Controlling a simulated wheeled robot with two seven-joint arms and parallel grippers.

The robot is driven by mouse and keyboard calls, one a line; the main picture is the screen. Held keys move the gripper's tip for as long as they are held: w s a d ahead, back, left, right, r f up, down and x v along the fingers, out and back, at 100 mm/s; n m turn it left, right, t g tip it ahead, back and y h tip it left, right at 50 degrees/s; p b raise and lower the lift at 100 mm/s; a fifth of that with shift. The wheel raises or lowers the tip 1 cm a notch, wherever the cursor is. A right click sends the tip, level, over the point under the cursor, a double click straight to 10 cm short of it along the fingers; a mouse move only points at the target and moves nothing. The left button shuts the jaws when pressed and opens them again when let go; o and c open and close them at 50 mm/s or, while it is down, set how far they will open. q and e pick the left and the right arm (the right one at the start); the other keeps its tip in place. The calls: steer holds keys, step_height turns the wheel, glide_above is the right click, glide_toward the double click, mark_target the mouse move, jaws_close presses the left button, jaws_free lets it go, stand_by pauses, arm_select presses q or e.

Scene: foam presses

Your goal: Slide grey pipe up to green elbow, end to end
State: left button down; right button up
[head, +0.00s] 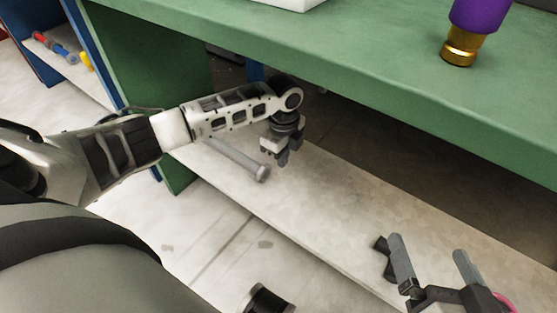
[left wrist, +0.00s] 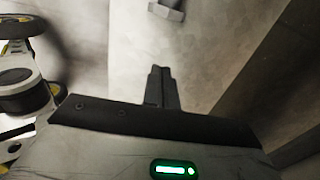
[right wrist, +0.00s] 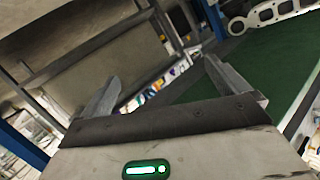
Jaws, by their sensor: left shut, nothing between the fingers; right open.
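The grey pipe (head: 235,155) lies on the low pale shelf under the green table, partly behind my left arm. Its wider end (head: 262,173) points toward the front right. A grey end piece, seemingly of the same pipe (left wrist: 167,10), shows at the top edge of the left wrist view. My left gripper (head: 282,158) is shut and empty, just right of the pipe end and apart from it. My right gripper (head: 433,262) is open and empty at the lower right, its two fingers wide apart. I cannot see a green elbow in any view.
The green tabletop (head: 400,60) overhangs the low shelf (head: 320,205). A purple object with a gold base (head: 462,46) and a white object (head: 288,3) stand on it. Several coloured items (head: 62,50) lie on a shelf at far left. The low shelf's middle looks clear.

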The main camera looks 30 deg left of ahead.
mark_target(260, 165)
arm_select(q)
step_height(260, 165, down, 9)
steer(key=b, duration=0.4)
steer(key=shift+f, duration=0.1)
steer(key=a, duration=0.2)
steer(key=b, duration=0.1)
steer(key=shift+a+r, duration=0.25)
steer(key=shift+a, duration=0.15)
steer(key=shift+w+a+r, duration=0.1)
steer(key=shift+a+r, duration=0.05)
steer(key=shift+a, duration=0.35)
arm_select(e)
steer(key=shift+w+a+r+t+y, duration=0.1)
steer(key=shift+w+r+t+y, duration=0.15)
steer(key=shift+r+t+y, duration=0.25)
steer(key=shift+w+a+r+t+y, duration=0.15)
steer(key=shift+w+r+t, duration=0.1)
steer(key=shift+r+t, duration=0.3)
steer(key=shift+w+a+r+t+y, duration=0.1)
steer(key=shift+w+r+t+y, duration=0.2)
steer(key=shift+r, duration=0.4)
